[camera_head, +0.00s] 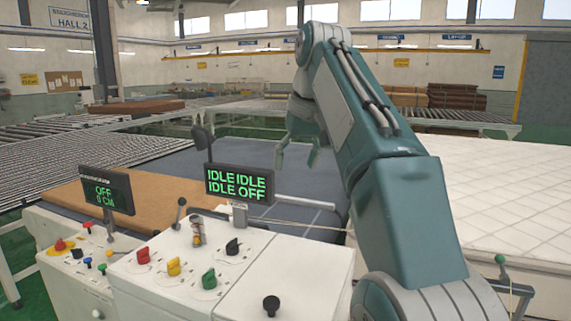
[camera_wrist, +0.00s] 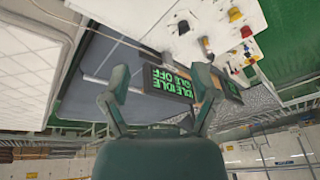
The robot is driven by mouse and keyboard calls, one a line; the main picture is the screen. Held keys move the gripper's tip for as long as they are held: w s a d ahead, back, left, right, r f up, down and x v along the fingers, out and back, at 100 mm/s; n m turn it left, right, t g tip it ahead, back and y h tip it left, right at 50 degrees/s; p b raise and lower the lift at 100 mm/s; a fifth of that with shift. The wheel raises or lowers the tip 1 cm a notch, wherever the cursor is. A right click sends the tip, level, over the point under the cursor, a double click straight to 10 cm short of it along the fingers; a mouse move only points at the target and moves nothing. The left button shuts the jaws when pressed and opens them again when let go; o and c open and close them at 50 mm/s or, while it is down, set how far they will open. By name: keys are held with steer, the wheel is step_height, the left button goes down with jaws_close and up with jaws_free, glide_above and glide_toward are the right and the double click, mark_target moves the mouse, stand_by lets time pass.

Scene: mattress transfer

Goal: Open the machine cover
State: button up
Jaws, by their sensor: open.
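The white machine console (camera_head: 130,275) stands in the front left of the head view, with red, yellow, green and black knobs on top. Its right section (camera_head: 300,262) is a plain white flat top with one black knob (camera_head: 271,304) near the front edge; it lies flat. I cannot tell for sure which part is the cover. My gripper (camera_head: 297,160) is open and empty, pointing down, raised beyond the console and apart from it. In the wrist view the open fingers (camera_wrist: 160,88) frame the blue-grey bed, with the console (camera_wrist: 195,25) at the top, seen upside down.
A display reading IDLE and OFF (camera_head: 238,184) stands on the console, with a second display (camera_head: 105,190) to its left. A white quilted mattress (camera_head: 500,190) lies at right. Roller conveyors (camera_head: 70,165) fill the left. A blue-grey bed (camera_head: 190,165) lies behind the console.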

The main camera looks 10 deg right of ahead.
steer(key=s+f+m+t, duration=0.1)
steer(key=s+f, duration=1.1)
steer(key=s, duration=0.1)
steer(key=shift+a+t+h, duration=0.25)
steer(key=shift+t+h, duration=0.05)
steer(key=shift+h, duration=0.1)
steer(key=s+f+t, duration=0.1)
steer(key=s+f, duration=1)
steer(key=f, duration=0.5)
steer(key=shift+f+m+h, duration=0.15)
steer(key=shift+m+h, duration=0.15)
steer(key=n+g, duration=0.6)
glide_toward(271, 300)
step_height(271, 300, down, 10)
steer(key=shift+s+r, duration=0.1)
steer(key=shift+s, duration=0.05)
jaws_close()
